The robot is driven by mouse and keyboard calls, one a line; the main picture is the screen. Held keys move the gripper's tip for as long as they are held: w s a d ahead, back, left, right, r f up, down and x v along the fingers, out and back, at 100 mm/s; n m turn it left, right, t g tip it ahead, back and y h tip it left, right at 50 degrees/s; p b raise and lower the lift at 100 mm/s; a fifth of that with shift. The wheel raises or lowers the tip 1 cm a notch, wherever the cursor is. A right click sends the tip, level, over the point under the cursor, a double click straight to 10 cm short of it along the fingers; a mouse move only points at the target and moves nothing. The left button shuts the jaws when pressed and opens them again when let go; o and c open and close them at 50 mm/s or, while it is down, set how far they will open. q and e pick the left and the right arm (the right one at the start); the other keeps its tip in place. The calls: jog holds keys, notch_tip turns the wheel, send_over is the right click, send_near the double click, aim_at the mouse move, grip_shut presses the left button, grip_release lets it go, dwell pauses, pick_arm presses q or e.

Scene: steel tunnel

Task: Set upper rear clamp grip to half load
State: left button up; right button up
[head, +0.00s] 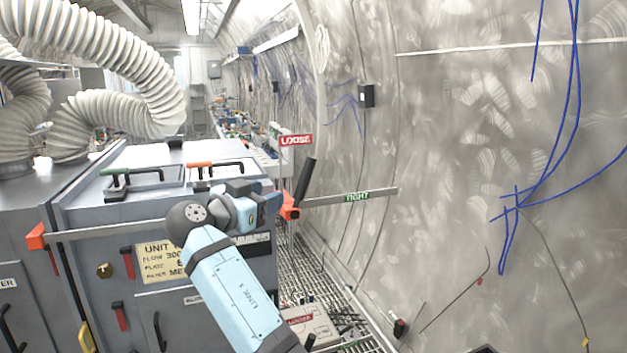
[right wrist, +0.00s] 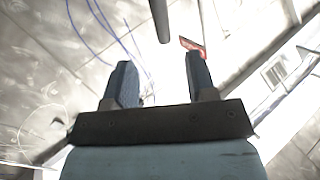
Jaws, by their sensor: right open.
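A bar clamp lies across the grey cabinet in the head view, its steel bar (head: 110,232) ending at the left in an orange jaw (head: 36,236). Its orange-red head (head: 289,207) is at the right, with a black grip (head: 304,182) standing up and leaning slightly right. A red LOOSE sign (head: 296,140) is above the grip and a green TIGHT sign (head: 357,197) to its right. My right gripper (head: 272,203) is just left of the head. In the right wrist view its fingers (right wrist: 158,82) are apart with nothing between them; a dark rod (right wrist: 160,20) is beyond. My left gripper is not in view.
Green (head: 118,183) and orange (head: 205,165) handles stand on the cabinet top. White ribbed hoses (head: 110,60) arch at upper left. The curved steel wall (head: 450,130) closes the right side, with blue cables (head: 575,90). A grated floor lies below.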

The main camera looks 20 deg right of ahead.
aim_at(303, 176)
jog(key=p+x, duration=0.1)
jog(key=x, duration=0.3)
jog(key=r+p+x, duration=0.1)
jog(key=x, duration=0.3)
jog(key=p+x, duration=0.1)
jog(key=x, duration=0.3)
jog(key=shift+s+d+r+p, duration=0.1)
jog(key=shift+r+p, duration=0.05)
jog(key=shift+p, duration=0.2)
jog(key=shift+w+d, duration=0.45)
jog(key=shift+d, duration=0.15)
jog(key=shift+c, duration=0.3)
grip_shut()
